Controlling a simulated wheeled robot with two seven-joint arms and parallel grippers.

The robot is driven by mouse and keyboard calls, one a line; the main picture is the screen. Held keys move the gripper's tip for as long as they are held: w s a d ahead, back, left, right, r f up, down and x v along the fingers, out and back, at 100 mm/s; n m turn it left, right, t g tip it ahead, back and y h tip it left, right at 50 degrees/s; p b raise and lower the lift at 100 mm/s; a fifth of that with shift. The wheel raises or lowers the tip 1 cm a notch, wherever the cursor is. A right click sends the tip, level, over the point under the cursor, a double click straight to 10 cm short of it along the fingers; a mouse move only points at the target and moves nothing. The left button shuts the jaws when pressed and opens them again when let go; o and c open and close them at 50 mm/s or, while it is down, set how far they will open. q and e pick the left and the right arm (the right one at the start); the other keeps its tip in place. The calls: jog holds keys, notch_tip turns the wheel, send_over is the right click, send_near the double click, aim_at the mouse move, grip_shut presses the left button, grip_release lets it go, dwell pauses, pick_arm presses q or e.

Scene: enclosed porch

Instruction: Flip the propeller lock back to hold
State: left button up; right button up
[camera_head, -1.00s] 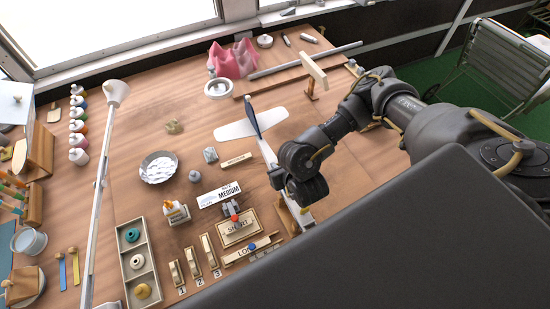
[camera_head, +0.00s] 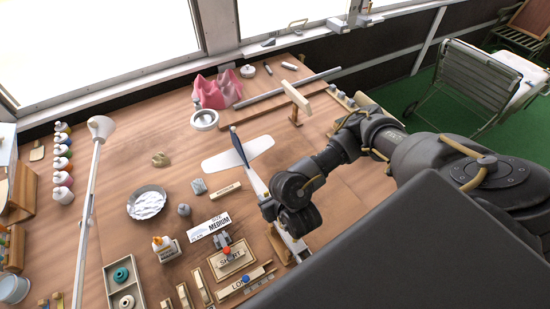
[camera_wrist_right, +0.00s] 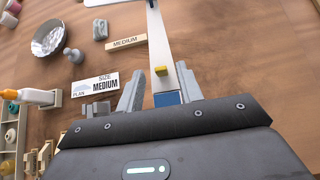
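A model plane with white wings (camera_head: 258,146) and a long pale stick body lies on the wooden table. It shows as a white strip (camera_wrist_right: 157,40) in the wrist view. A small yellow block (camera_wrist_right: 161,70) and a blue patch (camera_wrist_right: 167,98) are on that strip. I cannot tell which part is the propeller lock, or its position. My right gripper (camera_wrist_right: 160,93) is open, with its two grey fingers on either side of the strip. In the head view its dark wrist hides the plane's near end. My left gripper is not in view.
Left of the plane are the MEDIUM card (camera_head: 209,226), a SHORT plate (camera_head: 232,262) with a red knob, and a bar with a blue knob (camera_head: 246,280). A grey bowl (camera_head: 147,203) and a compartment tray (camera_head: 108,270) stand further left. A lamp arm (camera_head: 88,210) rises there.

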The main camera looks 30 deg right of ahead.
jog(key=p+v, duration=0.2)
jog(key=v, duration=0.6)
jog(key=shift+s+d+r+p, duration=0.1)
jog(key=shift+p, duration=0.2)
jog(key=shift+s+r, duration=0.4)
jog(key=shift+f, duration=0.1)
